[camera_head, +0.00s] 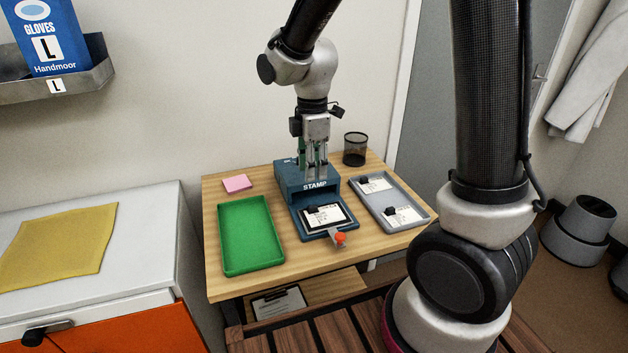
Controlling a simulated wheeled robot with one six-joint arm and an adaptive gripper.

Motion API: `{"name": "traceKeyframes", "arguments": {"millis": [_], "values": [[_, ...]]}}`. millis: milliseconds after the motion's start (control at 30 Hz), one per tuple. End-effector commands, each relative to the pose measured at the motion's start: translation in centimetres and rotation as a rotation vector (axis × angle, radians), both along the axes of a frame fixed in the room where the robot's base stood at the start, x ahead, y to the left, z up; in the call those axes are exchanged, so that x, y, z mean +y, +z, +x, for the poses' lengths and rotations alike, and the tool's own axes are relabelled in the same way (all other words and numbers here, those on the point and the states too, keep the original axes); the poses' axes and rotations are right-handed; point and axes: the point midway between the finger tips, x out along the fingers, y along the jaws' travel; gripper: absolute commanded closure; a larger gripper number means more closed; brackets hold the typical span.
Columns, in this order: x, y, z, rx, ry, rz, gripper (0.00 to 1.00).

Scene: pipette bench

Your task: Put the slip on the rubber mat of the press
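The blue-teal press (306,184), marked STAMP, stands on the wooden table. A white slip (338,213) with a black clip-like piece lies on the dark rubber mat (327,227) at the front of the press, roughly flat. Two similar white slips, one farther back (376,185) and one nearer (405,215), each with a black piece, lie in the grey tray to the right. My gripper (317,176) points down above the press body, apart from the slip on the mat. Its fingers are close together, and I cannot tell whether they are open; I see no slip between them.
An empty green tray (250,236) lies left of the press, with a pink pad (237,183) behind it. The grey tray (425,214) is to the right, with a black mesh cup (355,149) behind. A red-knobbed lever (340,238) sticks out at the press front.

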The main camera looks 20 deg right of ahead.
Motion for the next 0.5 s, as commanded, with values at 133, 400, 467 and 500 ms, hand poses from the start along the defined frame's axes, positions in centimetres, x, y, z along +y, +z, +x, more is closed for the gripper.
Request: {"name": "traceKeyframes", "arguments": {"millis": [133,400,467,500], "values": [[0.0,0.6,0.0,0.0,0.0,0.0,0.65],[-4.1,5.8,-2.6,-0.075,-0.309,0.037,0.65],[-6.1,8.1,-4.4,-0.111,-0.476,0.061,0.65],[-7.4,9.4,-5.8,-0.134,-0.595,0.079,0.65]]}}
